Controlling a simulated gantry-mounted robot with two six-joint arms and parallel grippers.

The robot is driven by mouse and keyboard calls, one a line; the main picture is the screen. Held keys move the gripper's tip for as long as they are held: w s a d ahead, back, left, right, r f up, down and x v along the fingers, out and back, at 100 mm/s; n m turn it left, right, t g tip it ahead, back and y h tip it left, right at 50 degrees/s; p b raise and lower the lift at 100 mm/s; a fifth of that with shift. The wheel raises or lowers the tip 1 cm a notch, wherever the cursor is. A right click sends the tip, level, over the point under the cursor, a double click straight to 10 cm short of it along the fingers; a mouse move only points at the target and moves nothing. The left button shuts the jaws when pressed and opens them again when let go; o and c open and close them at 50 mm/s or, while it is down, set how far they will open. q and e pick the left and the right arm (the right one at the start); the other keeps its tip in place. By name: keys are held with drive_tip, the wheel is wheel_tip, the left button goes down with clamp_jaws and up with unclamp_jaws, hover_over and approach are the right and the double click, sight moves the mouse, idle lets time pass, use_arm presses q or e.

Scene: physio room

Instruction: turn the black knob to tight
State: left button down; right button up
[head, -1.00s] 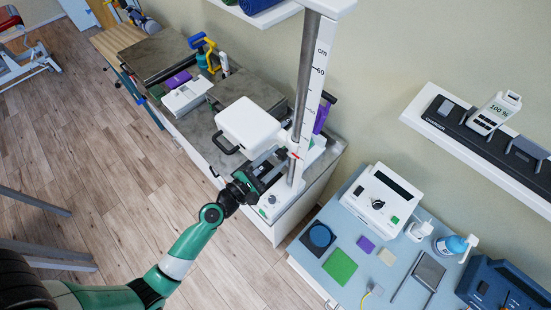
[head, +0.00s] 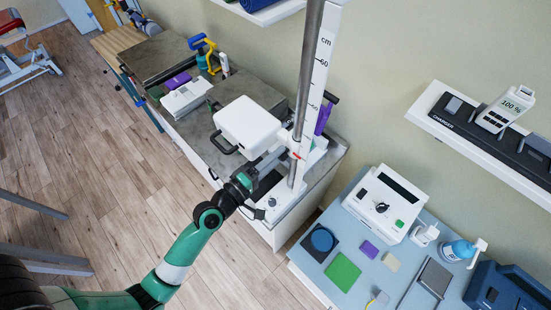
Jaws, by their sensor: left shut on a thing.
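The upright stand has a steel post and a white scale (head: 318,75) marked in cm. A white carriage (head: 298,148) with a small red pointer sits low on it, and a white box with a black handle (head: 247,123) is beside it. My left gripper (head: 278,157) reaches in from the lower left and is shut at the front of the carriage, where the black knob sits. The knob is hidden by the fingers, so its turn position cannot be told. My right gripper is not in view.
The stand's white base (head: 270,212) is on the grey-topped cabinet. A charger shelf (head: 480,140) is on the wall.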

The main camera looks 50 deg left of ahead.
use_arm(q)
drive_tip(key=shift+d+m+b, duration=0.1)
drive_tip(key=shift+m+b, duration=1.7)
drive_tip(key=shift+m, duration=2.8)
drive_tip(key=shift+c, duration=1.7)
unclamp_jaws()
drive_tip(key=s+b, duration=0.3)
drive_tip(key=s, duration=0.8)
drive_tip(key=shift+s+d, duration=0.3)
drive_tip(key=shift+d, duration=0.1)
